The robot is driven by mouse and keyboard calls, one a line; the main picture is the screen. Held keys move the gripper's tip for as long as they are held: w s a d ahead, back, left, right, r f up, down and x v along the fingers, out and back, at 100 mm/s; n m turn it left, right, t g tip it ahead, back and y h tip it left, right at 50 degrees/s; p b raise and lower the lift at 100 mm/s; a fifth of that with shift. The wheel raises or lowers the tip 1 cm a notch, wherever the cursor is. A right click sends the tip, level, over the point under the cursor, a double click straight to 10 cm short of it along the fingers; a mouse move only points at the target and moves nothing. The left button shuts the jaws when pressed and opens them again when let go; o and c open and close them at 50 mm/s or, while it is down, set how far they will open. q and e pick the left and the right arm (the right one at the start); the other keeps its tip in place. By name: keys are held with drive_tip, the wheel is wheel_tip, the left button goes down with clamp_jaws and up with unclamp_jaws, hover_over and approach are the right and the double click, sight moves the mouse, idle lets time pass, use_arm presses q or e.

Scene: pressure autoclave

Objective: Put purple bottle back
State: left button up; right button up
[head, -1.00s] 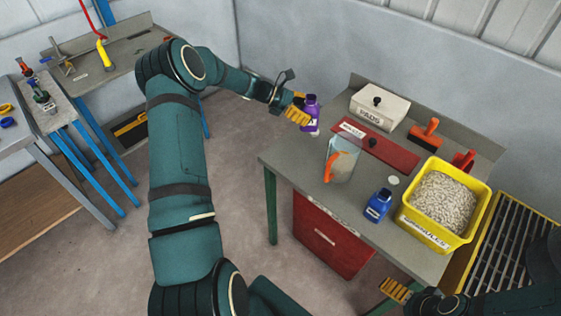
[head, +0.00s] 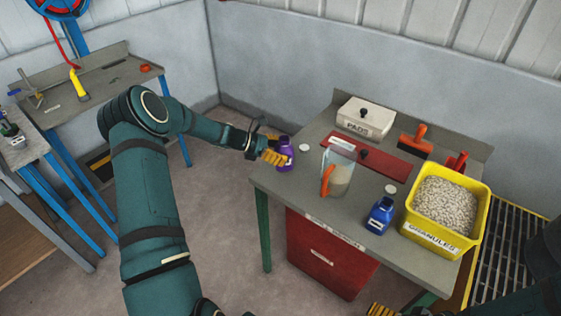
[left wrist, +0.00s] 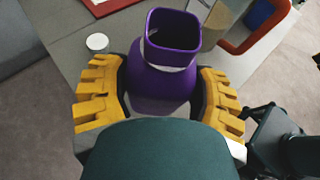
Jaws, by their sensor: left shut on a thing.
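The purple bottle (head: 285,154) is at the left corner of the grey table, upright. Its open neck shows in the left wrist view (left wrist: 170,55). My left gripper (head: 274,157) is shut on the bottle's body, with a yellow finger on each side of it in the left wrist view (left wrist: 160,95). I cannot tell whether the bottle's base touches the tabletop. A white cap (head: 304,148) lies just beside the bottle on the table. My right gripper (head: 382,311) shows only in part at the bottom edge, and its jaw opening cannot be made out.
A clear jug with an orange handle (head: 338,170) stands right of the bottle. A blue bottle (head: 379,215), a yellow granules tub (head: 409,228), a pads box (head: 366,117) and a red panel (head: 395,164) share the table (head: 290,188). Another bench stands at far left.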

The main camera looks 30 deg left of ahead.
use_arm(q)
drive_tip(key=shift+f+b, duration=0.3)
drive_tip(key=shift+f, duration=1.45)
drive_tip(key=shift+f, duration=0.2)
drive_tip(key=o, duration=1.4)
drive_tip(key=shift+r, duration=0.25)
drive_tip(key=p+v, duration=0.1)
drive_tip(key=v, duration=1.1)
drive_tip(key=shift+a, duration=0.1)
